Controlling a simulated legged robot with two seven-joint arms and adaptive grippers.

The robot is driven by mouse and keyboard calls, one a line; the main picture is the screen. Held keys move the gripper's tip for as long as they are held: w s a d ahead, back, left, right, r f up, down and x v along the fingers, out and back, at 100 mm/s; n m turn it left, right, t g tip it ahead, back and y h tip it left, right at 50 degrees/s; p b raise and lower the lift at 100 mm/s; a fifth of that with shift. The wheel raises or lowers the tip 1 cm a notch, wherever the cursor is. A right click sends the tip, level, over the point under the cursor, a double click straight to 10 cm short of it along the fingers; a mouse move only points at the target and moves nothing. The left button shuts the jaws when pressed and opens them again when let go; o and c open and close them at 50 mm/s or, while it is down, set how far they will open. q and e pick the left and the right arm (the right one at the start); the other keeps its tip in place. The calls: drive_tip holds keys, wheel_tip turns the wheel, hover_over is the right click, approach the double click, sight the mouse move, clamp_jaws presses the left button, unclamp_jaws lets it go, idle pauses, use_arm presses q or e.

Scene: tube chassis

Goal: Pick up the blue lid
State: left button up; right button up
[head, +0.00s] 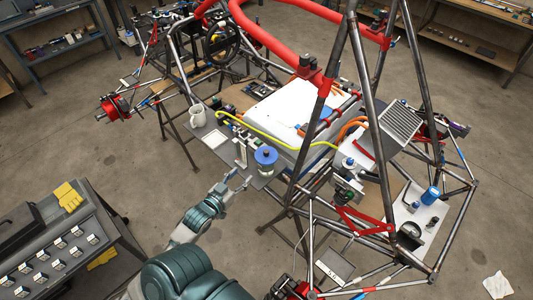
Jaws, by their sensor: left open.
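The blue lid (265,155) is round and sits on top of a small clear jar or container (266,171). The container stands on a grey tray-like plate (213,141) at the near side of the tube chassis. My left gripper (238,181) is just in front and to the left of the container, lower than the lid in the picture. Its fingers are apart and nothing shows between them. I cannot tell how far it is from the container. My right gripper is not in view.
Chassis tubes (309,135) rise right of the lid. A yellow hose (268,142) runs behind it. A white mug (198,115) and small fittings stand to the left. A workbench with yellow gloves (68,196) is at the lower left. Open floor lies between bench and chassis.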

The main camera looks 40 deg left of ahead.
sight(265, 154)
use_arm(q)
drive_tip(key=w, duration=0.3)
drive_tip(key=w+a+f, duration=0.1)
drive_tip(key=w, duration=0.3)
drive_tip(key=w+p, duration=0.1)
drive_tip(key=w, duration=0.2)
drive_tip(key=shift+w+a+f, duration=0.15)
drive_tip(key=shift+w+f, duration=0.2)
drive_tip(key=shift+f, duration=0.05)
drive_tip(key=shift+w, duration=0.4)
drive_tip(key=w, duration=0.3)
drive_tip(key=w+p, duration=0.1)
drive_tip(key=w, duration=0.1)
drive_tip(key=shift+a+f, duration=0.15)
drive_tip(key=shift+f, duration=0.25)
drive_tip(key=shift+s, duration=0.15)
drive_tip(key=shift+c, duration=0.2)
clamp_jaws()
